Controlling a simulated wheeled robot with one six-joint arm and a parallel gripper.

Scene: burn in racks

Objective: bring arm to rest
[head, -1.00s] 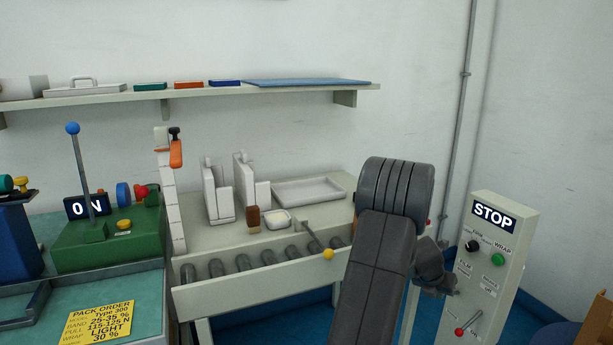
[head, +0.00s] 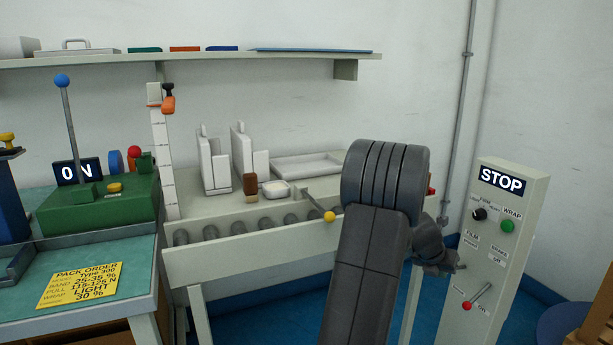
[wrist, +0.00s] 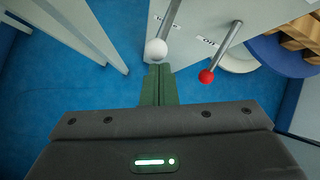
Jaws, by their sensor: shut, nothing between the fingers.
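My arm is folded in the middle of the head view, with its dark wrist end at the right, beside the panel marked STOP (head: 501,180). My gripper shows in the wrist view (wrist: 158,82), with its green fingers shut together and nothing between them. A white ball-ended lever (wrist: 156,50) lies just beyond the fingertips in that view; I cannot tell whether they touch. A red ball-ended lever (wrist: 206,76) is to the right of the fingers, clear of them. In the head view the fingers are hidden or too small to make out.
A roller bench (head: 240,258) with trays stands behind my arm. A green machine (head: 100,208) marked ON and a yellow order card (head: 85,284) are at the left. A shelf (head: 200,58) runs along the wall. A blue round item and wooden piece are at the lower right.

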